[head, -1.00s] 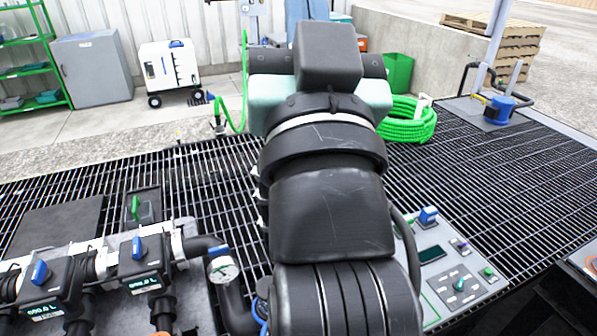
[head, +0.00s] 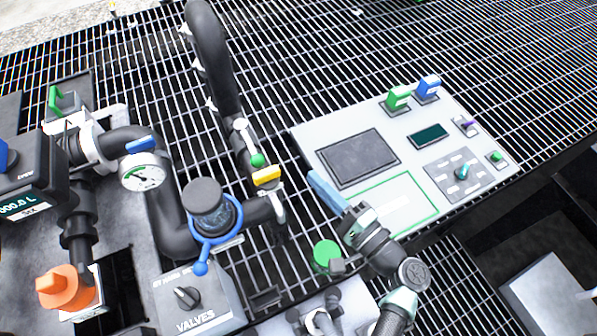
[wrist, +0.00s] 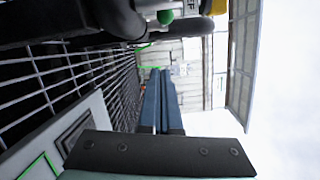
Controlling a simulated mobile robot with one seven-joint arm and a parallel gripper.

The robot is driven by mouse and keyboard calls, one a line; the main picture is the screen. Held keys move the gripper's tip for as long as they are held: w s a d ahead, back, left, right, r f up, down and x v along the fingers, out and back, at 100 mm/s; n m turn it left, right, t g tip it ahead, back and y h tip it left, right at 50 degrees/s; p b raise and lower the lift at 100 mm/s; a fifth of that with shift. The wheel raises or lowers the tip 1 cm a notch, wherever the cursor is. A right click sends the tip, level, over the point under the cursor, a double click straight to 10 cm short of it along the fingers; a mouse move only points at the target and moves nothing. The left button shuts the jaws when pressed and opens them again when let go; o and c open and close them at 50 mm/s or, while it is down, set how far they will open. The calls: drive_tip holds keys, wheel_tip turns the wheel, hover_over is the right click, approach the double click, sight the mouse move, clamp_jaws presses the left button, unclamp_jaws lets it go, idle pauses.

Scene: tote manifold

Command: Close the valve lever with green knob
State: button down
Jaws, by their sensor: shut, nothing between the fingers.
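The green ball knob (head: 258,160) sits by a yellow block (head: 266,176) on the black pipe (head: 218,70), left of the control panel. The knob (wrist: 165,17) also shows at the top of the wrist view, with the yellow block (wrist: 207,7) to its right. Its lever is too small to make out clearly. My gripper (head: 315,178) has blue fingers pressed together, empty, over the panel's left edge. It is right of the knob and apart from it. In the wrist view my gripper's fingertips (wrist: 160,74) appear below the knob.
A control panel (head: 300,133) with switches lies to the right. A blue lever ring (head: 201,268) surrounds a black cap on the left pipe, near a gauge (head: 145,172). A green round cap (head: 326,255) stands near my wrist. Open grating lies behind.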

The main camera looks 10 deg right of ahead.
sight(249, 143)
drive_tip(key=w+a, duration=0.2)
drive_tip(key=w+a+r, duration=0.1)
drive_tip(key=w+a, duration=0.1)
drive_tip(key=a, duration=0.1)
drive_tip(key=w+a, duration=0.2)
drive_tip(key=a, duration=0.1)
drive_tip(key=shift+w+a+r+p, duration=0.2)
drive_tip(key=shift+w+p, duration=0.05)
drive_tip(key=shift+p, duration=0.1)
drive_tip(key=shift+s+a+f, duration=0.15)
drive_tip(key=shift+s+a, duration=0.05)
drive_tip(key=shift+a, duration=0.1)
drive_tip(key=shift+s+a, duration=0.15)
drive_tip(key=shift+a, duration=0.1)
